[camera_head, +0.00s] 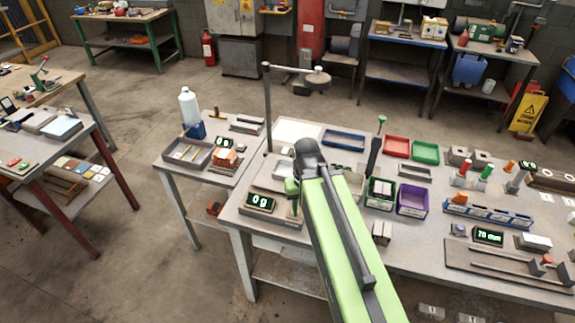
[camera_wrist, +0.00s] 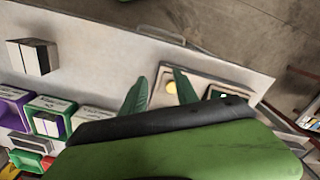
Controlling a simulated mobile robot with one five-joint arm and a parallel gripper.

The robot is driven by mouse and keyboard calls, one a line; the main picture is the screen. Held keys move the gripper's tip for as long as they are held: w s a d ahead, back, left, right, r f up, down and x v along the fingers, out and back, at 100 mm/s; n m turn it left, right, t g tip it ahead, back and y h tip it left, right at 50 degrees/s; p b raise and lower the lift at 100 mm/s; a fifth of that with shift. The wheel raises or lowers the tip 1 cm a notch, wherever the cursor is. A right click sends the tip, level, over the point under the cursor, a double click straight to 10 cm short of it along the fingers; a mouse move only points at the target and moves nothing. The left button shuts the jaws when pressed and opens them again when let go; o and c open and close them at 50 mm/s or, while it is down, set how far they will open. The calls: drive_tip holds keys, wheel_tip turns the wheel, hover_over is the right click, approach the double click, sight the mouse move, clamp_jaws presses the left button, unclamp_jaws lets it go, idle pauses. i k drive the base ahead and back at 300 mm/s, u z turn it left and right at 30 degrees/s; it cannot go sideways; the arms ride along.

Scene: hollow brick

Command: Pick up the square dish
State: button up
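My gripper (camera_wrist: 160,74) has its two green fingers apart, with nothing held between them. In the head view only a bit of green finger (camera_head: 292,187) shows beside the arm, near the scale. The scale (camera_head: 262,202) reads 0 g at the table's near left corner. In the wrist view the scale's dark display (camera_wrist: 225,93) is right of the fingers. A small yellow round thing (camera_wrist: 171,87) shows between the fingers, beyond or below them. I cannot make out a square dish for certain; my arm and gripper hide part of the area around the scale.
A purple bin (camera_head: 412,200) and a green-rimmed bin (camera_head: 380,194) stand right of my arm. A pale block pair (camera_head: 382,233) sits near the front edge. A thin post (camera_head: 268,105) rises behind the scale. A tray (camera_head: 187,152) lies on the side table.

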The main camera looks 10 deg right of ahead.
sight(283, 170)
drive_tip(key=u, duration=0.05)
drive_tip(key=k, duration=0.5)
drive_tip(key=u, duration=0.6)
drive_tip(key=i, duration=1.25)
drive_tip(key=u, duration=0.8)
